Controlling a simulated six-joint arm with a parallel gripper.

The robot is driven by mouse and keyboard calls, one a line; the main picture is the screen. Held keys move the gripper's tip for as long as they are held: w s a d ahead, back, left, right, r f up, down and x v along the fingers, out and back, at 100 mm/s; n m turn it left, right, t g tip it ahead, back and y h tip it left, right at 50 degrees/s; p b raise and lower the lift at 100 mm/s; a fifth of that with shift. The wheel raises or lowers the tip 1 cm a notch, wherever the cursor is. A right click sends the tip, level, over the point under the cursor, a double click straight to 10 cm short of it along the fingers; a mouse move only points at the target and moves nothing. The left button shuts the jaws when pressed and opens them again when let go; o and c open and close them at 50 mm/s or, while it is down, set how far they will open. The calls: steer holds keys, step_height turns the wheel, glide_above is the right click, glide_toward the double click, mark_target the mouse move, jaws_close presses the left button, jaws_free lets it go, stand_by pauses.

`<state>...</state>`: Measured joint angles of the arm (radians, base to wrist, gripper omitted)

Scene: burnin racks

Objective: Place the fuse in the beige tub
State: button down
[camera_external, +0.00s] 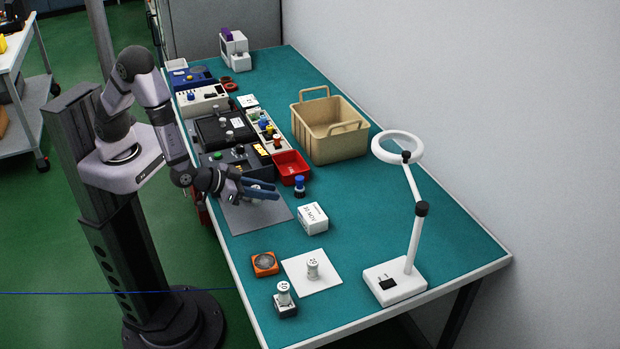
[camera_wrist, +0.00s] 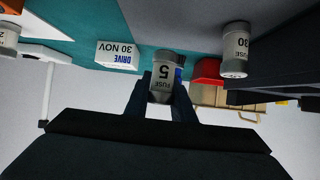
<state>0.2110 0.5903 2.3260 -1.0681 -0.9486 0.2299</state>
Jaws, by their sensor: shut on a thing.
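The beige tub (camera_external: 338,151) stands farther back, against the wall side of the table, apart from my gripper. Its visible inside looks empty. Part of the tub (camera_wrist: 203,95) shows in the wrist view, behind the red bin. Another fuse, marked 30 (camera_wrist: 235,50), stands at right in the wrist view.
A red bin (camera_external: 290,167) and a blue-topped part (camera_external: 300,186) stand between my gripper and the tub. A white box (camera_external: 313,218), more fuses (camera_external: 313,268) (camera_external: 284,294) and a ring lamp (camera_external: 395,282) are nearer the front. Equipment crowds the table's left edge.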

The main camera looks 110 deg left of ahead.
mark_target(268, 211)
steer(key=shift+f, duration=1.95)
steer(key=shift+f, duration=0.2)
steer(key=c, duration=1.5)
jaws_free()
steer(key=shift+r, duration=0.15)
steer(key=shift+d+r, duration=0.1)
steer(key=shift+r, duration=0.05)
steer(key=v, duration=1.1)
steer(key=shift+s+d+r, duration=0.1)
steer(key=shift+s+d, duration=0.1)
steer(key=shift+s, duration=0.15)
steer(key=shift+d, duration=0.1)
